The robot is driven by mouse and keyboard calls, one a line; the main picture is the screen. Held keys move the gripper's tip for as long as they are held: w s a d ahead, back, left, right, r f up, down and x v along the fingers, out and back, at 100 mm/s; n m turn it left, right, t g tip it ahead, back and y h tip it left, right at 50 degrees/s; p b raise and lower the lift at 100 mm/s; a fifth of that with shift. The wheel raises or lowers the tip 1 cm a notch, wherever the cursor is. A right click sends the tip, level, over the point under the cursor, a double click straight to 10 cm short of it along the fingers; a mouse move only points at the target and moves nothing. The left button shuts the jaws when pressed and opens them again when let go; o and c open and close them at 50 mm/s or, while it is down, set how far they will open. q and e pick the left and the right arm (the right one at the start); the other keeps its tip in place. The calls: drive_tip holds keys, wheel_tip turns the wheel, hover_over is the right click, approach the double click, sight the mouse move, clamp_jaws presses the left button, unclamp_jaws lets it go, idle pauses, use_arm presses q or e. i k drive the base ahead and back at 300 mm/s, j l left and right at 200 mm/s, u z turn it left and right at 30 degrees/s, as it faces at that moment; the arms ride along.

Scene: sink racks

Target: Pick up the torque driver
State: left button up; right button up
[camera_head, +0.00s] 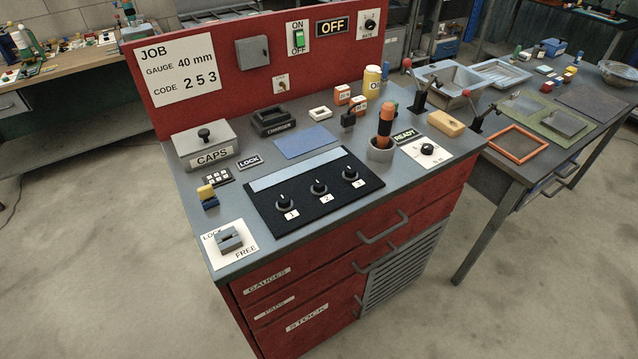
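A driver with an orange and black handle (386,118), which looks like the torque driver, stands upright in a round grey holder (380,152) on the right part of the red bench's top. Its lower end is hidden inside the holder. Neither of my grippers shows in the head view.
The grey bench top (268,191) holds a black panel with several knobs (262,206), a CAPS box (203,144), a black charger (272,121) and a dial plate (427,152) near the holder. A yellow bottle (372,82) stands behind. A second table (533,172) is at right.

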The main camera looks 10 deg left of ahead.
sight(385, 125)
drive_tip(key=u, duration=1.1)
drive_tip(key=l+u, duration=0.7)
drive_tip(key=u, duration=0.15)
drive_tip(key=k+l+u, duration=0.1)
drive_tip(key=l+u, duration=0.3)
drive_tip(key=k+l+u, duration=0.1)
drive_tip(key=l+u, duration=0.15)
drive_tip(key=u, duration=0.2)
